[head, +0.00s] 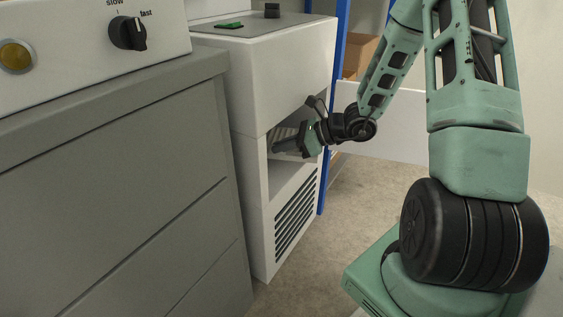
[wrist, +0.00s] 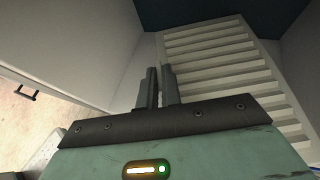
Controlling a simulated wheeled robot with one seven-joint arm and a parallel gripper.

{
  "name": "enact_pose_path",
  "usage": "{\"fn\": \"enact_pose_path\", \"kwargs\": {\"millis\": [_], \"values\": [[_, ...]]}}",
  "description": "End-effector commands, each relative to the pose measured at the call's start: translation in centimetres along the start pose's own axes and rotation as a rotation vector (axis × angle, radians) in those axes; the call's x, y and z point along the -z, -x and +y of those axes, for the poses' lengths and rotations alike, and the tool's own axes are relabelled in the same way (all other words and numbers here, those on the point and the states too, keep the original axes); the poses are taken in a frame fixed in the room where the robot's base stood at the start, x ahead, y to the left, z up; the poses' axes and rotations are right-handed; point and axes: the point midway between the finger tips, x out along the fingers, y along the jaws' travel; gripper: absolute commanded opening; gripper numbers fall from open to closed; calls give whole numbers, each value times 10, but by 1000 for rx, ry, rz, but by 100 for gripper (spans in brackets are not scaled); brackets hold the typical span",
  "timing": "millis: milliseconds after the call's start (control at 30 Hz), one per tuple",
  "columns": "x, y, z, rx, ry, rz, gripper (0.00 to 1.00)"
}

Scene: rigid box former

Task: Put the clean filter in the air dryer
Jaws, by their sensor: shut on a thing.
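The air dryer (head: 283,68) is a white cabinet with an open bay in its front, above a black slotted grille. The filter, a pale ribbed panel (head: 284,132), shows in that bay, partly hidden by my gripper. My gripper (head: 280,145) reaches into the bay from the right, its dark fingers pointing left. In the wrist view the ribbed filter (wrist: 215,62) lies beyond and to the right of the fingers. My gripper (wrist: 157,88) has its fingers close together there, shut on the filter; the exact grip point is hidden. I cannot tell how far in the filter sits.
A grey drawer cabinet (head: 120,190) stands left of the dryer, with a control panel (head: 90,35) bearing a knob above it. A green item (head: 229,25) and a dark block (head: 272,10) lie on the dryer's top. A blue post (head: 328,165) stands behind. Floor in front is clear.

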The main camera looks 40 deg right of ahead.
Motion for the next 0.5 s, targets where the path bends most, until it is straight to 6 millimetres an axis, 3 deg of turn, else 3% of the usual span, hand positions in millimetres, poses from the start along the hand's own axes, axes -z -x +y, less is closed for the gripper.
{"fn": "enact_pose_path", "kwargs": {"millis": [200,500], "values": [[40,-19,0,-1,-1,0,0],[36,-21,-1,0,0,0,0]]}}
